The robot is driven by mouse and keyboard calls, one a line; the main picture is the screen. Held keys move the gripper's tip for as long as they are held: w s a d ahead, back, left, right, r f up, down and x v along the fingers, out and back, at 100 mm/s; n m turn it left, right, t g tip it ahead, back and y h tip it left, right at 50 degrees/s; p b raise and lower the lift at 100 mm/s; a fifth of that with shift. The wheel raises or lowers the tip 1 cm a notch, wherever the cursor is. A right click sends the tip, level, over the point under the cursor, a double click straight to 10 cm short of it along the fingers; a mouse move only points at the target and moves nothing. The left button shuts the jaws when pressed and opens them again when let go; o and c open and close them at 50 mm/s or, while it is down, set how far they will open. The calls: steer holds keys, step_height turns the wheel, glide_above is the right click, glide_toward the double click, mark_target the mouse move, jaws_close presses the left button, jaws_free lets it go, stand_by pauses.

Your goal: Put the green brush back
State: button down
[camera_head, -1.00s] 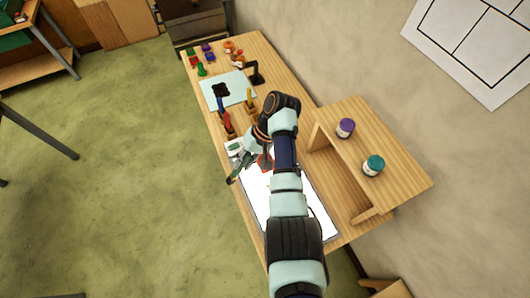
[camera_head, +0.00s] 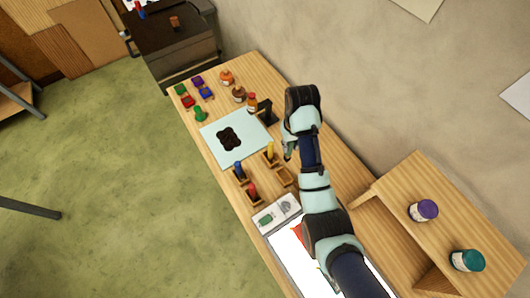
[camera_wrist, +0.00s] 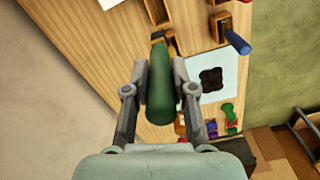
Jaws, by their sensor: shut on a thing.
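The green brush (camera_wrist: 160,90) is between the fingers of my gripper (camera_wrist: 159,72) in the wrist view; its handle runs along the view with the narrow end away from me. In the head view, my gripper (camera_head: 289,148) is above the table beside the brush holders, and the brush is mostly hidden by the arm. A wooden holder (camera_head: 287,177) with no brush showing stands right of the red brush (camera_head: 252,190). The blue brush (camera_head: 239,170) and yellow brush (camera_head: 270,151) stand in similar holders; the blue one also shows in the wrist view (camera_wrist: 238,42).
A pale sheet with a dark patch (camera_head: 250,128) lies beyond the holders. Several small coloured pieces and orange-topped bottles (camera_head: 227,78) stand at the far end. A black stand (camera_head: 266,112) is near the gripper. A raised shelf (camera_head: 400,195) with two jars is at the right.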

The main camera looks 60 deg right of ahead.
mark_target(289, 157)
steer(key=shift+f, duration=0.1)
steer(key=f+b, duration=0.8)
steer(key=shift+s+a+f+b, duration=0.15)
steer(key=shift+s+f+b, duration=0.15)
steer(key=shift+f, duration=0.05)
step_height(289, 157, down, 11)
steer(key=shift+w+f+b, duration=0.1)
steer(key=shift+f+b, duration=0.1)
steer(key=shift+b, duration=0.1)
steer(key=c, duration=1)
jaws_free()
steer(key=shift+o, duration=0.2)
